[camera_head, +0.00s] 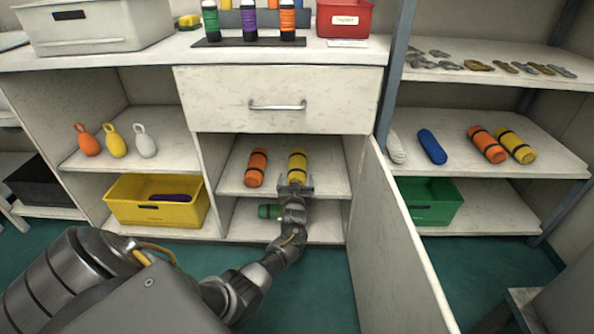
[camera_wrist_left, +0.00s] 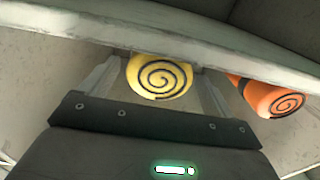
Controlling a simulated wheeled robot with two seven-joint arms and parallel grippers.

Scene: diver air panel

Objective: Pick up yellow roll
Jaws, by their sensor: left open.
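A yellow roll (camera_head: 298,163) with dark bands lies on the middle shelf of the open cabinet, end toward me. Its spiral end (camera_wrist_left: 160,77) shows in the left wrist view between the two fingers. My left gripper (camera_head: 296,183) is open at the near end of this roll, with a finger on either side of it in the wrist view. I cannot tell whether the fingers touch it. Another yellow roll (camera_head: 516,147) lies on the right-hand shelf. My right gripper is not in view.
An orange roll (camera_head: 256,167) lies left of the yellow roll; it also shows in the wrist view (camera_wrist_left: 272,98). A green roll (camera_head: 269,211) lies on the shelf below. The open cabinet door (camera_head: 400,250) stands right of my arm, and a closed drawer (camera_head: 277,100) is above.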

